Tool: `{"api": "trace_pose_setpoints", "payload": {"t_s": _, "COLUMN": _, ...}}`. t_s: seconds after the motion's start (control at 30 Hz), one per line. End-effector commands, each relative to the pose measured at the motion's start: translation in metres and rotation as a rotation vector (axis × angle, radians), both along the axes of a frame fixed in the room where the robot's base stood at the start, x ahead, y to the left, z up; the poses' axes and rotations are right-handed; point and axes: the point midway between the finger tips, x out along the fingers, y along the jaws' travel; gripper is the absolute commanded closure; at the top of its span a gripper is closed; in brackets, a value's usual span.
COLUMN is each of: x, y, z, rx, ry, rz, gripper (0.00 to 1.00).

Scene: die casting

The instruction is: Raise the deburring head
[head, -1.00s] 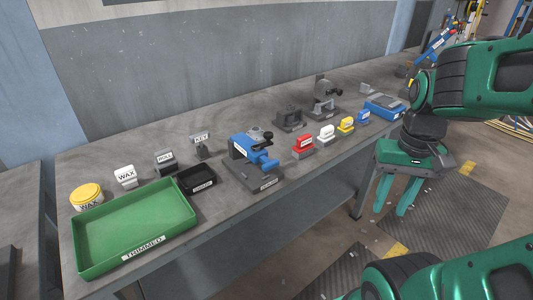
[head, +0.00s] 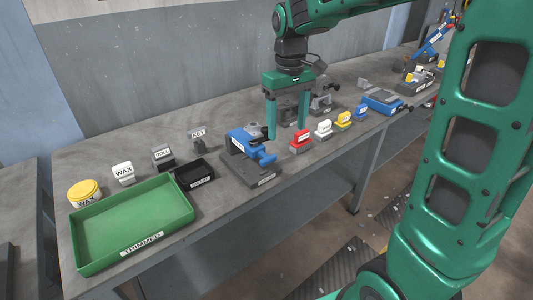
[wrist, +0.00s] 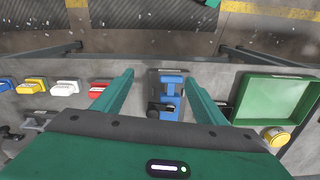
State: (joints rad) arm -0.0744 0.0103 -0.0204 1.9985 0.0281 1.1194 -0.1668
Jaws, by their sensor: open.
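My gripper (head: 287,132) is open and empty, pointing down above the bench, with fingers well apart. In the wrist view, the blue clamp-like fixture (wrist: 171,88) with a black knob shows between the open fingers (wrist: 162,78). In the head view, this blue fixture (head: 243,143) stands on a grey base, left of the fingers. I cannot tell for certain which device carries the deburring head. A grey device (head: 323,103) stands on a dark base behind and right of my gripper, partly hidden by it. Another grey fixture (head: 288,108) shows between the fingers.
Red (head: 301,141), white (head: 323,128), yellow (head: 343,119) and blue (head: 361,112) blocks line the front edge. A blue-grey box (head: 383,100) lies beyond.

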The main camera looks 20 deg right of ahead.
Motion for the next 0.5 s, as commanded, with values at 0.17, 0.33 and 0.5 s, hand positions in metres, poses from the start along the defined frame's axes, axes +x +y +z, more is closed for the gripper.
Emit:
{"api": "trace_pose_setpoints", "payload": {"t_s": 0.17, "x": 0.029, "y": 0.035, "z": -0.003, "rx": 0.010, "ry": 0.002, "rz": 0.101, "gripper": 0.34}}
{"api": "trace_pose_setpoints", "payload": {"t_s": 0.33, "x": 0.033, "y": 0.043, "z": -0.011, "rx": 0.013, "ry": 0.005, "rz": 0.122, "gripper": 0.34}}
{"api": "trace_pose_setpoints", "payload": {"t_s": 0.5, "x": 0.032, "y": 0.042, "z": -0.036, "rx": 0.012, "ry": 0.006, "rz": 0.121, "gripper": 0.34}}
